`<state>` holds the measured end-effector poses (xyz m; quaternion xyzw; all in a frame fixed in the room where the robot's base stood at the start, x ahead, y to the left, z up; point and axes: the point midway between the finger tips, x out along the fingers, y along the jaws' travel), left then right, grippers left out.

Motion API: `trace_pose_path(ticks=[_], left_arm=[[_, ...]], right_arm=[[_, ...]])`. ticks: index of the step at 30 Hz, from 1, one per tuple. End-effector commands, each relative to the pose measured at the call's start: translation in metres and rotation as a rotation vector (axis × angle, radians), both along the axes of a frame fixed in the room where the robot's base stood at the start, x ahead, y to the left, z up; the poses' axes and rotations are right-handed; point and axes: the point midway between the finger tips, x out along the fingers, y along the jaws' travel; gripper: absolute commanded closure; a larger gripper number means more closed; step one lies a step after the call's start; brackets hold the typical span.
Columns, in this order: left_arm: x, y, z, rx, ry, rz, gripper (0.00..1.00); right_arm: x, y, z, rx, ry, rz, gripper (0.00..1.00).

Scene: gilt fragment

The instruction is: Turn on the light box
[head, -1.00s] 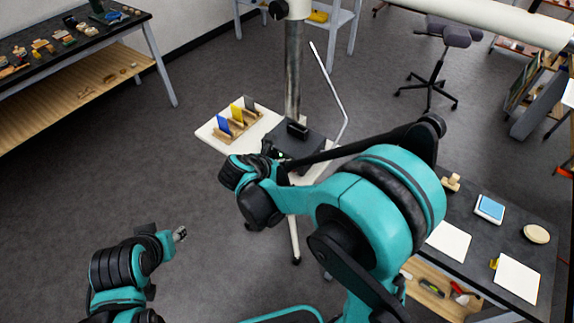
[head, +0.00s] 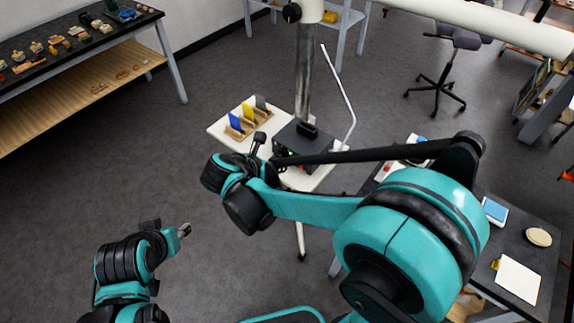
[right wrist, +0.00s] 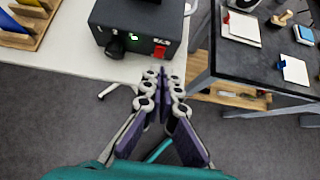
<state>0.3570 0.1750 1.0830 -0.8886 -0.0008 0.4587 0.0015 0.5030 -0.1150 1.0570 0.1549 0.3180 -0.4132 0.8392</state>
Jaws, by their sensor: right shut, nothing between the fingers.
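A black box (head: 291,138), apparently the light box, sits on a white stand top (head: 312,182). In the right wrist view the box (right wrist: 128,17) shows a round black knob (right wrist: 115,46), a small green light (right wrist: 133,36) and a red rocker switch (right wrist: 160,49) on its front. My right gripper (right wrist: 161,77) is shut and empty, its fingertips just below the switch in the picture; a gap to the box seems to remain. In the head view my right arm hides part of the box front. My left gripper (head: 184,230) hangs over the floor, away from the stand; its jaws are too small to judge.
A wooden rack (head: 247,122) with coloured plates stands left of the box. A metal post (head: 304,75) and a thin white rod (head: 338,85) rise near the box. A dark table (right wrist: 252,58) with papers stands at right.

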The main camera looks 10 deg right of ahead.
Motion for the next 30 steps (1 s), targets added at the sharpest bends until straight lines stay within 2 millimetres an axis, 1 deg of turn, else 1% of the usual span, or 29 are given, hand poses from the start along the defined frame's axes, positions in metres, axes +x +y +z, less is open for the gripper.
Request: trace_pose_path(ticks=[1,3,8,25,28,30], left_arm=[[0.0,0.0,0.005,0.0,0.0,0.0,0.6],[0.0,0.0,0.007,0.0,0.0,0.0,0.6],[0.0,0.0,0.009,0.0,0.0,0.0,0.6],[0.0,0.0,0.009,0.0,0.0,0.0,0.6],[0.0,0.0,0.007,0.0,0.0,0.0,0.6],[0.0,0.0,0.004,0.0,0.0,0.0,0.6]], right_arm=[[-0.004,0.005,0.01,-0.001,0.001,0.003,1.0],[-0.007,0.009,0.017,0.0,0.0,0.003,1.0],[-0.012,0.015,0.025,0.0,0.0,0.001,1.0],[-0.012,0.015,0.026,0.001,0.0,-0.001,1.0],[-0.015,0.01,0.025,0.039,-0.018,-0.03,1.0],[-0.021,-0.001,0.023,0.115,-0.055,-0.093,1.0]])
